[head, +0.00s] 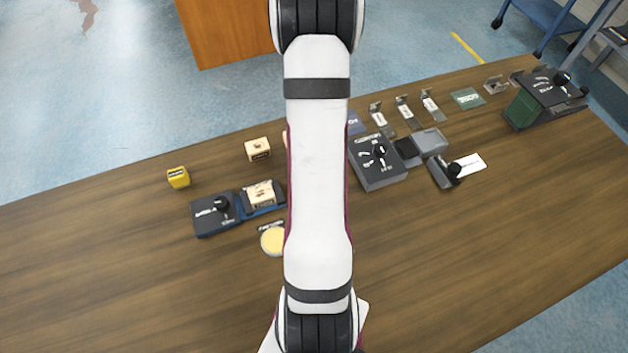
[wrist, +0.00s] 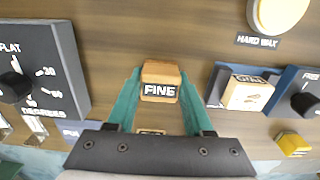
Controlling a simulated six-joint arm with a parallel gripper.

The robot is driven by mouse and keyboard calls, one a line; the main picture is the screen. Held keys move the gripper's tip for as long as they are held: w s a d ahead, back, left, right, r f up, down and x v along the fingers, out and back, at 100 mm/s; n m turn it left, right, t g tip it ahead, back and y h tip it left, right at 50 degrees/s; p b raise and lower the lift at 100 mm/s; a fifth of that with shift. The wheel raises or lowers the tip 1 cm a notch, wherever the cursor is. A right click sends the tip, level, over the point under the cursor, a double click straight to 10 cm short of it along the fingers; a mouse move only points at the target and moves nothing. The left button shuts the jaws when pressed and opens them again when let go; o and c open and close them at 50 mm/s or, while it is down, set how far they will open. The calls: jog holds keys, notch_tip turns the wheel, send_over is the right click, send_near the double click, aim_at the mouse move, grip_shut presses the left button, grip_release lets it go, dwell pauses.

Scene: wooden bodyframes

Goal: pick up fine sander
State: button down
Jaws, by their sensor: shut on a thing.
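The fine sander (wrist: 160,80) is a small wooden block with a black label reading FINE, seen in the wrist view. My gripper (wrist: 161,76) has teal fingers, one on each side of the block, and is shut on it. Whether the block touches the table or is held just above it, I cannot tell. In the head view my own arm hides the gripper and the held block.
A dial box (wrist: 45,65) stands left of my gripper in the wrist view. To the right are a wooden block (wrist: 248,95) in a blue holder, a yellow block (wrist: 293,144) and a wax disc (wrist: 280,12). The table's front (head: 440,280) is clear.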

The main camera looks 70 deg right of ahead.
jog(key=r, duration=0.3)
jog(key=shift+s+r, duration=0.1)
jog(key=shift+s, duration=0.15)
jog(key=s+a+r, duration=0.1)
jog(key=s+r, duration=0.5)
jog(key=s, duration=0.5)
jog(key=shift+a+r, duration=0.15)
jog(key=shift+r, duration=0.1)
